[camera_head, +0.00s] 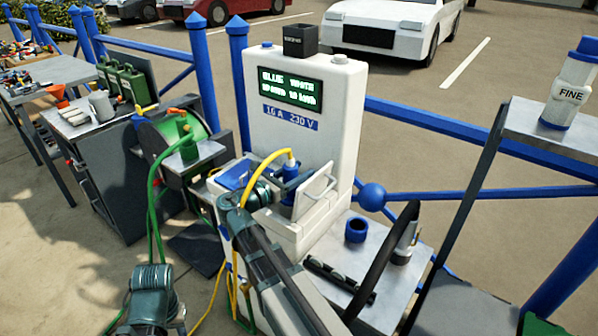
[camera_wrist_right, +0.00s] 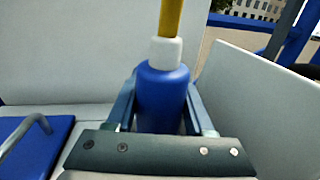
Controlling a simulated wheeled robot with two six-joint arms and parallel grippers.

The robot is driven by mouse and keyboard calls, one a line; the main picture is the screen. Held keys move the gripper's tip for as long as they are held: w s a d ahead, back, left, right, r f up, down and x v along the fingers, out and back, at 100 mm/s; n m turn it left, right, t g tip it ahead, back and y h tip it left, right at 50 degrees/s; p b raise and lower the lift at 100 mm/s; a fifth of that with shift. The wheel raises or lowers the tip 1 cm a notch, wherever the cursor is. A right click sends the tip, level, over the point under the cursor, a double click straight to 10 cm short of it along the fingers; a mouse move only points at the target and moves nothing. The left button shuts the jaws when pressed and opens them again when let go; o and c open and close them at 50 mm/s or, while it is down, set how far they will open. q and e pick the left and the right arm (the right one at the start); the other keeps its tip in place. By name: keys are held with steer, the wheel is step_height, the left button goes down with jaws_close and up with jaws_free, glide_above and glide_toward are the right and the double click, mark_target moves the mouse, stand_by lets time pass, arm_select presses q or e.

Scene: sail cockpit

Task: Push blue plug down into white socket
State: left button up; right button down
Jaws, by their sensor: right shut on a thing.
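The blue plug (camera_head: 291,170) has a white collar and a yellow cable (camera_head: 262,168) rising from its top. It stands roughly upright at the white pedestal (camera_head: 312,110). In the right wrist view the blue plug (camera_wrist_right: 163,98) sits between the two fingers of my right gripper (camera_wrist_right: 161,108), which is shut on it. My right gripper also shows in the head view (camera_head: 289,184). The white socket under the plug is hidden, so I cannot tell how deep the plug sits. My left gripper (camera_head: 150,300) is low at the left; its fingers are not clear.
An open white flap (camera_head: 316,190) stands just right of the plug. A closed blue lid (camera_head: 236,174) lies to its left. A green cable reel (camera_head: 170,140) is further left. A metal shelf with a blue ring (camera_head: 356,229) is at the right. Blue railings run behind.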

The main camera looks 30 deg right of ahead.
mark_target(285, 181)
steer(key=shift+f, duration=0.2)
steer(key=c, duration=0.6)
jaws_free()
steer(key=shift+o, duration=0.2)
steer(key=shift+v, duration=5.5)
steer(key=shift+s+a, duration=0.1)
